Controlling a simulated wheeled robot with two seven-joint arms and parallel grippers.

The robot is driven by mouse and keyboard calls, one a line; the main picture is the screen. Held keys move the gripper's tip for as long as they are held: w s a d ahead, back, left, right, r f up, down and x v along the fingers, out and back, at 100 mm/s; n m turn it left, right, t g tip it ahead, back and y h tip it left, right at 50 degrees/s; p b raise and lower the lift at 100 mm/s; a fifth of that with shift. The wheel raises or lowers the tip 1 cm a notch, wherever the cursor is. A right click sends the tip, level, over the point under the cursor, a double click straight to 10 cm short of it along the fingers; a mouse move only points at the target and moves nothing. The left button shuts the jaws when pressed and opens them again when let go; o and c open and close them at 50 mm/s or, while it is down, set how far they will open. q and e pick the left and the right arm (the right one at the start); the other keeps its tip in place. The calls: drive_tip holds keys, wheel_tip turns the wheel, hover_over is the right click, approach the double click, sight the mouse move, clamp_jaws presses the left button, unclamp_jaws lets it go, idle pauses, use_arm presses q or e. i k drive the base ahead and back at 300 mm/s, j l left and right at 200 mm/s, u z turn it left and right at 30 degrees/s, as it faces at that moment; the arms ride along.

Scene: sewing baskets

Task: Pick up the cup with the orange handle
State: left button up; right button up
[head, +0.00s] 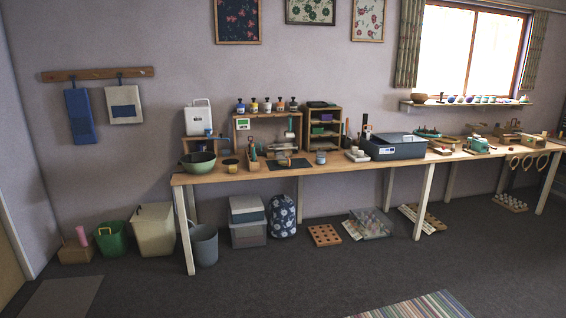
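I cannot make out an orange cup handle at this distance. A small dark container with a yellow top (231,165) stands on the long wooden table (215,176), right of a green bowl (198,161). A grey cup-like jar (321,157) stands farther right on the same table. A row of small blue and white items, perhaps cups, sits on the wall shelf (465,104) under the window. Neither of my grippers is in view.
Below are a grey bucket (204,246), stacked boxes (248,234) and a wooden rack with holes (324,235). The carpet in front is mostly clear, with a striped rug (420,306).

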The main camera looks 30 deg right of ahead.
sight(283, 158)
drive_tip(key=i+l, duration=0.15)
drive_tip(key=l, duration=0.25)
drive_tip(key=i+l, duration=0.1)
drive_tip(key=l, duration=0.3)
drive_tip(key=i+l, duration=0.2)
drive_tip(key=l, duration=0.2)
drive_tip(key=i+l, duration=0.25)
drive_tip(key=l, duration=0.2)
drive_tip(key=i+l, duration=0.2)
drive_tip(key=l, duration=0.2)
drive_tip(key=i+l, duration=0.25)
drive_tip(key=l, duration=0.2)
drive_tip(key=i+l, duration=0.2)
drive_tip(key=l, duration=0.2)
drive_tip(key=i+l, duration=0.25)
drive_tip(key=l, duration=0.15)
drive_tip(key=i+l, duration=0.2)
drive_tip(key=l, duration=0.25)
